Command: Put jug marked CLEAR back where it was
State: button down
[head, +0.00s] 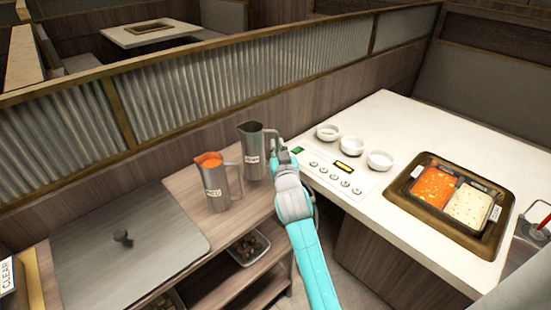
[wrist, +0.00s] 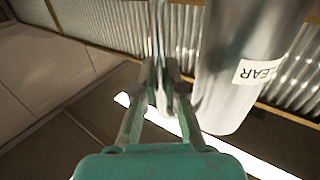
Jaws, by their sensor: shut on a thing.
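The metal jug marked CLEAR (head: 251,152) is upright at the right end of the wooden side shelf (head: 262,204). I cannot tell if its base touches the shelf. In the wrist view its CLEAR label and body (wrist: 235,75) fill the right side. My gripper (head: 278,160) is to its right, shut on its handle; the fingers also show in the wrist view (wrist: 166,95). A second metal jug (head: 216,184) with orange liquid stands close to its left, its label too small to read surely.
A sunken pot (head: 408,204) with orange and pale broths sits in the white table (head: 440,135). Several knobs and three white bowls (head: 352,147) are left of it. A grey lid-like panel (head: 125,245) covers the shelf's left. A corrugated partition (head: 200,95) stands behind the jugs.

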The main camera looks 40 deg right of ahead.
jog(key=shift+f, duration=1.9)
jog(key=c, duration=1.2)
grip_release()
jog(key=shift+c, duration=0.2)
jog(key=v, duration=1.2)
jog(key=shift+s, duration=0.1)
